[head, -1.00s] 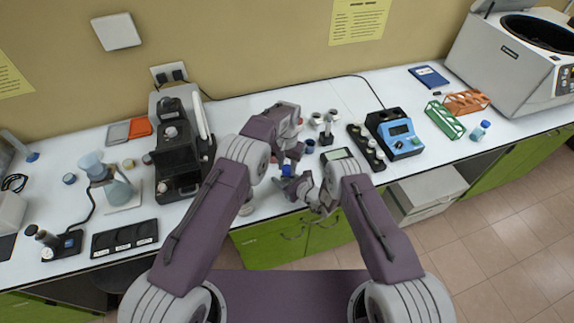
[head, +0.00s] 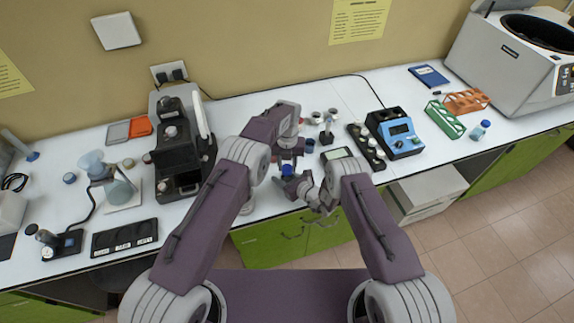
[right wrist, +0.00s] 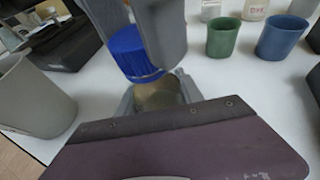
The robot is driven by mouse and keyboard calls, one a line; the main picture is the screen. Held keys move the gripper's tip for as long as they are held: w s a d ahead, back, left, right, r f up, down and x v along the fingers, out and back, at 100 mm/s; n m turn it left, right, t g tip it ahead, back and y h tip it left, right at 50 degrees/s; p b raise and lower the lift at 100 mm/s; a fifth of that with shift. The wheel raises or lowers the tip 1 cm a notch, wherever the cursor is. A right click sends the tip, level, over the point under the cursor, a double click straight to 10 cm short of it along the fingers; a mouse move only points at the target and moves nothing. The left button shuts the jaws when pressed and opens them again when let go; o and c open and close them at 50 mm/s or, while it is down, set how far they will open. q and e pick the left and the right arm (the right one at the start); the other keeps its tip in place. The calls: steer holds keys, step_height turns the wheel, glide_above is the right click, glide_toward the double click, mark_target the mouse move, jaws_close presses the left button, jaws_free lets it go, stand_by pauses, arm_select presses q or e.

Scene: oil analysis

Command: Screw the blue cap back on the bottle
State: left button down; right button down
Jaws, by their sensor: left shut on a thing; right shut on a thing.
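The blue cap (right wrist: 135,55) is between the grey fingers of my left gripper (right wrist: 140,30) in the right wrist view. It also shows as a small blue spot in the head view (head: 287,170). Directly below it is the bottle (right wrist: 158,97), olive-tinted and mostly hidden by my right gripper's body. The cap's lower rim meets the bottle's top; I cannot tell how far the threads engage. My right gripper (head: 299,185) is shut on the bottle from the front. My left gripper (head: 287,154) is shut on the cap from above.
A grey cup (right wrist: 35,98), a green cup (right wrist: 223,37) and a blue cup (right wrist: 283,36) stand near the bottle. A black instrument (head: 178,150) stands left, and a blue meter (head: 400,137) right. The counter's front edge lies close below the grippers.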

arm_select(q)
steer(key=shift+m, duration=0.6)
steer(key=c, duration=1)
jaws_free()
steer(key=shift+r, duration=0.1)
step_height(320, 180, up, 4)
steer(key=shift+r, duration=0.15)
steer(key=shift+c, duration=0.2)
steer(key=shift+c, duration=0.2)
